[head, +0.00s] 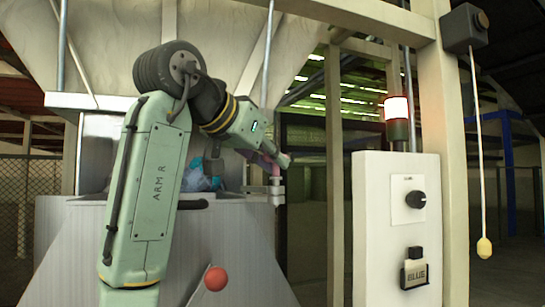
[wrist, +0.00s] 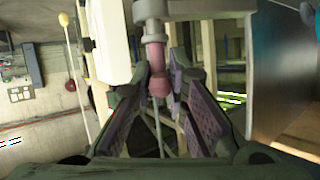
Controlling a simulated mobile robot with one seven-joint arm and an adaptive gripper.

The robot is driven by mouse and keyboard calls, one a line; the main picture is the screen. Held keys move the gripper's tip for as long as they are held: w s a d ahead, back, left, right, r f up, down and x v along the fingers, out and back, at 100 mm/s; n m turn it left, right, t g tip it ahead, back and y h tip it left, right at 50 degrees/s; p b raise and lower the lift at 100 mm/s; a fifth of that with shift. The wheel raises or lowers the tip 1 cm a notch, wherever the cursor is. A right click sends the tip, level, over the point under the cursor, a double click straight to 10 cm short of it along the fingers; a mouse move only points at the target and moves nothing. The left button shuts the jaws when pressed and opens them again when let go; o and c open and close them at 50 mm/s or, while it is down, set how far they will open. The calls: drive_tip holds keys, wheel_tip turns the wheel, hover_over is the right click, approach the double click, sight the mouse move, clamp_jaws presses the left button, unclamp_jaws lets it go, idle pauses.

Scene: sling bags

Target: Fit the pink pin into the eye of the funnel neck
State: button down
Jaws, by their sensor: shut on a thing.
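The pink pin (wrist: 157,58) is between the purple-padded fingers of my gripper (wrist: 160,82), which is shut on it. In the wrist view its far end meets a grey collar (wrist: 153,14), which looks like the eye. I cannot tell how deep the pin sits in it. In the head view my gripper (head: 277,160) is at the side of the funnel neck, with the pin (head: 276,174) upright below the fingers. The grey eye piece (head: 277,193) is directly under the pin. The large pale funnel (head: 210,25) is above, and my arm hides part of its neck.
A blue bag (head: 205,172) shows behind my arm. A white control box (head: 395,225) with a black knob (head: 415,199) stands to the right. A red ball-ended lever (head: 215,278) is below. A pull cord with a yellow end (head: 484,247) hangs far right.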

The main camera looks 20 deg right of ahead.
drive_tip(key=shift+f+b, duration=0.35)
drive_tip(key=shift+f, duration=0.25)
drive_tip(key=c, duration=1.5)
unclamp_jaws()
drive_tip(key=v, duration=1.2)
drive_tip(key=shift+r, duration=0.1)
